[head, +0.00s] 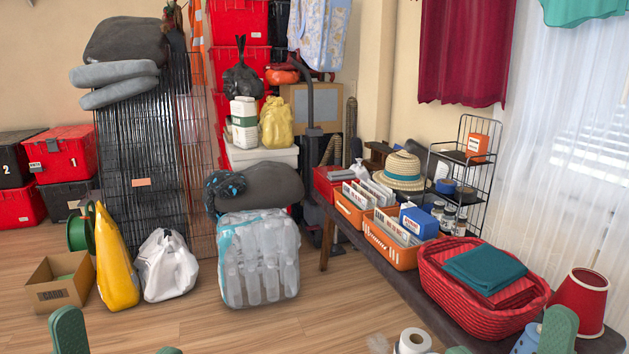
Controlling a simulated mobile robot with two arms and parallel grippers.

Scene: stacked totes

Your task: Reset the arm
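My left gripper (118,341) shows at the bottom left edge of the head view as two green fingertips set well apart, with only wooden floor visible between them. My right gripper (508,341) shows at the bottom right edge as two green fingertips, also well apart. It appears in front of the low dark bench (440,319). I see nothing held in either gripper. The rest of both arms is below the picture.
The bench along the right holds a red woven basket (485,312), orange bins (391,248), and a red lampshade (580,298). A paper roll (414,341) is at the bottom edge. A bottle pack (259,262), yellow bag (115,262) and cardboard box (55,290) stand on the floor (250,330).

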